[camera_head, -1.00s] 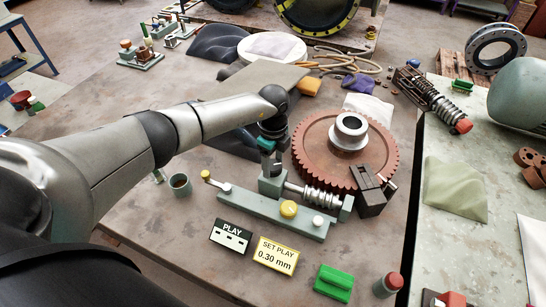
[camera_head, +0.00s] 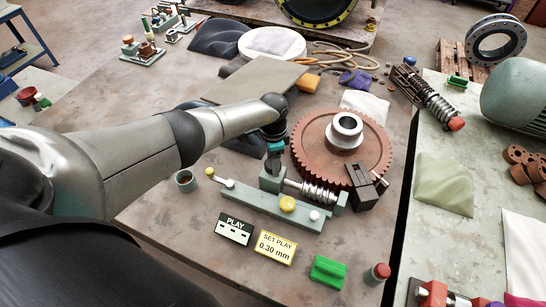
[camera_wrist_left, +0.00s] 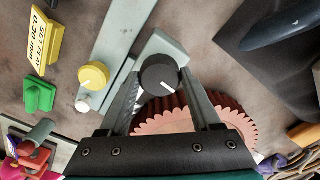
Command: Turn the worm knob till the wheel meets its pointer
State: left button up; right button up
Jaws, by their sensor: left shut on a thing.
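The worm knob (camera_wrist_left: 158,75) is a round black knob with a white mark, in the left wrist view. My left gripper (camera_wrist_left: 160,80) is shut on it, one finger on each side. In the head view my left gripper (camera_head: 273,152) points down at the grey worm housing, and the knob is hidden there. The silver worm (camera_head: 316,193) lies beside the red-brown toothed wheel (camera_head: 312,147), which has a pale hub. A dark block with a thin light piece (camera_head: 366,188) stands at the wheel's right edge; I cannot tell whether this is the pointer. My right gripper is not in view.
A grey bar with a yellow knob (camera_head: 288,204) lies in front of the worm. Near it are a PLAY card (camera_head: 234,230), a yellow SET PLAY 0.30 mm card (camera_head: 275,247), a green block (camera_head: 328,271) and a small cup (camera_head: 186,181).

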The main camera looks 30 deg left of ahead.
pick_arm(q)
jog(key=shift+n, duration=0.6)
jog(key=shift+w, duration=0.1)
jog(key=o, duration=1.4)
jog(key=shift+c, duration=0.2)
jog(key=shift+r, duration=0.1)
jog(key=shift+r, duration=1.1)
notch_tip(320, 180, up, 13)
jog(key=shift+f, duration=0.1)
